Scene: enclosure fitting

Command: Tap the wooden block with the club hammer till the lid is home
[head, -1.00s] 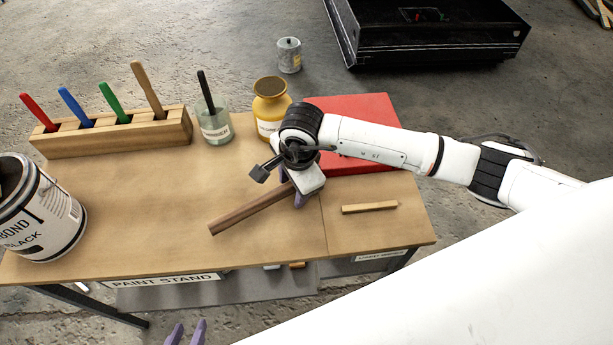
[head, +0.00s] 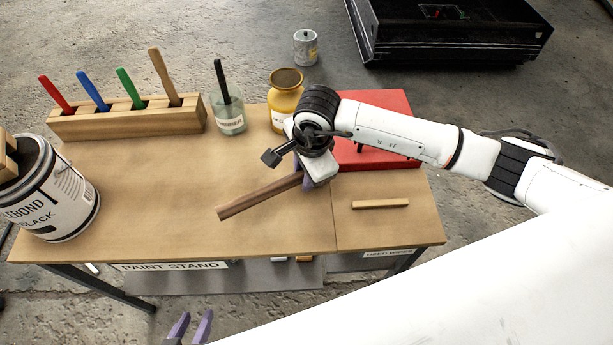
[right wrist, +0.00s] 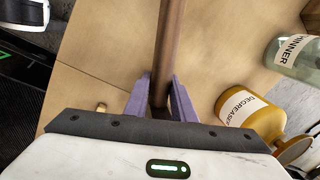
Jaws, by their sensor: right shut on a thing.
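My right gripper (head: 305,185) is shut on a brown wooden handle (head: 255,197), held over the table and slanting down to the left. The handle also runs up between the purple fingers in the right wrist view (right wrist: 168,50). No hammer head shows in either view. A paint can (head: 62,208) marked BOND BLACK stands at the table's left end. A tan wooden piece (head: 6,162), cut by the picture edge, shows at the can's top; it looks like the block. The lid's seating cannot be made out. My left gripper (head: 190,328) is open and empty below the table's front edge.
A rack (head: 130,122) with several coloured handles, a glass jar (head: 228,117) and a yellow bottle (head: 284,98) line the back. A red box (head: 385,120) lies behind my right arm. The table's middle is clear.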

